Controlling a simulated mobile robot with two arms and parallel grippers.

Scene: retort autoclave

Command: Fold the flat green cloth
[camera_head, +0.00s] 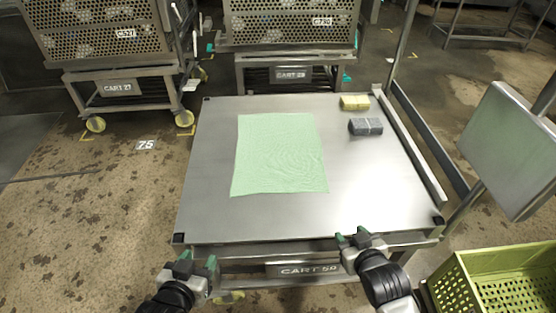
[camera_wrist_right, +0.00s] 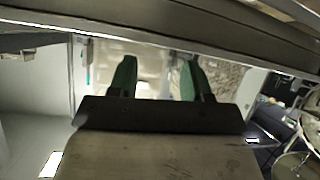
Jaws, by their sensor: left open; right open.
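The green cloth (camera_head: 279,154) lies flat and spread out on the steel cart top (camera_head: 205,205), left of its middle. My left gripper (camera_head: 198,264) is open and empty, in front of the cart's near left edge and apart from the cloth. My right gripper (camera_head: 360,238) is open and empty at the cart's near edge, to the right of the cloth and apart from it. In the right wrist view, the green fingertips of the right gripper (camera_wrist_right: 158,78) stand apart with nothing between them.
A yellow sponge-like block (camera_head: 354,102) and a grey block (camera_head: 366,126) lie at the cart top's back right. A raised rail (camera_head: 415,150) runs along its right side. A panel (camera_head: 510,150) and a green crate (camera_head: 495,282) stand at the right. The front right top is clear.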

